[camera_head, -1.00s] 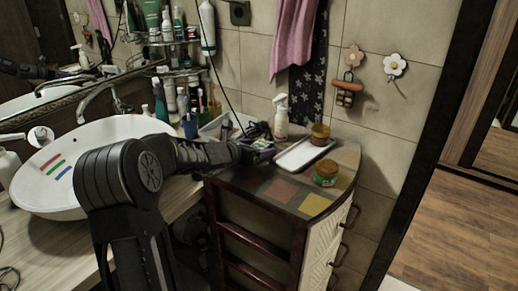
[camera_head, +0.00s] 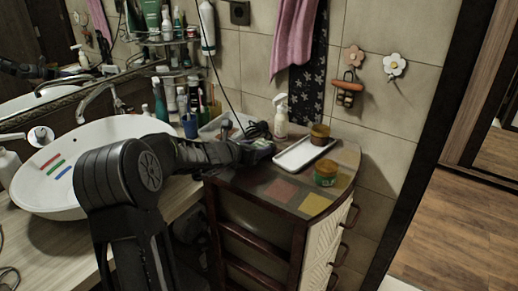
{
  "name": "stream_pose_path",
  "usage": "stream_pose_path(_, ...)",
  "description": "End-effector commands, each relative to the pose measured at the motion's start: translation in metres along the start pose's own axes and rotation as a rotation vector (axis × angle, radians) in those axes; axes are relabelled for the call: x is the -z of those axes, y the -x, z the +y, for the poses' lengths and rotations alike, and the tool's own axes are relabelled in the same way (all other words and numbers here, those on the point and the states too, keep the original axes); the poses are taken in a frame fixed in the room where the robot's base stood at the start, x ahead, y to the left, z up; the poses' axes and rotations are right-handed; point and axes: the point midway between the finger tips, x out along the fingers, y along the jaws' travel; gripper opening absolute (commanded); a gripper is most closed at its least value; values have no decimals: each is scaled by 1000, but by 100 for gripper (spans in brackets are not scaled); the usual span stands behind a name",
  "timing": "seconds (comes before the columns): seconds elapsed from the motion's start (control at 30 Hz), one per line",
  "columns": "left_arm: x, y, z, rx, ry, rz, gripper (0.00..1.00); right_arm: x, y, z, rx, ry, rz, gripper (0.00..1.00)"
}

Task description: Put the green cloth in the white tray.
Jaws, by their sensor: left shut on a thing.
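The white tray (camera_head: 290,163) lies on the cabinet top, right of my left gripper. A brown-lidded jar stands at its far right end. My left gripper (camera_head: 262,150) is over the rear left part of the cabinet top, close to the tray's left end. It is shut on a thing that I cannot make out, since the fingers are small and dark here. I cannot pick out the green cloth; it may be hidden at the gripper. My right gripper is not in view.
A grey bin (camera_head: 221,126) with small items is behind my gripper. The basin (camera_head: 50,190) is at left.

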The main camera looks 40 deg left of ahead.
Motion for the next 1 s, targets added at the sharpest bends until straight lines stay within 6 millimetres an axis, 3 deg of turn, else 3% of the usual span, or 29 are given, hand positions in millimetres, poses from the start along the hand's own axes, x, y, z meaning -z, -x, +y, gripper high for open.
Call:
stream_pose_path(0.1,0,0,0,0,0,0,4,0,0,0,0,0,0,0)
stream_pose_path(0.43,-6,2,0,0,-1,-1,4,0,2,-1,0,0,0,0)
stream_pose_path(0.77,-37,16,0,-2,-2,-3,4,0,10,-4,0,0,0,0)
stream_pose_path(1.0,-8,68,2,-5,0,-2,4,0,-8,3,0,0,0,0)
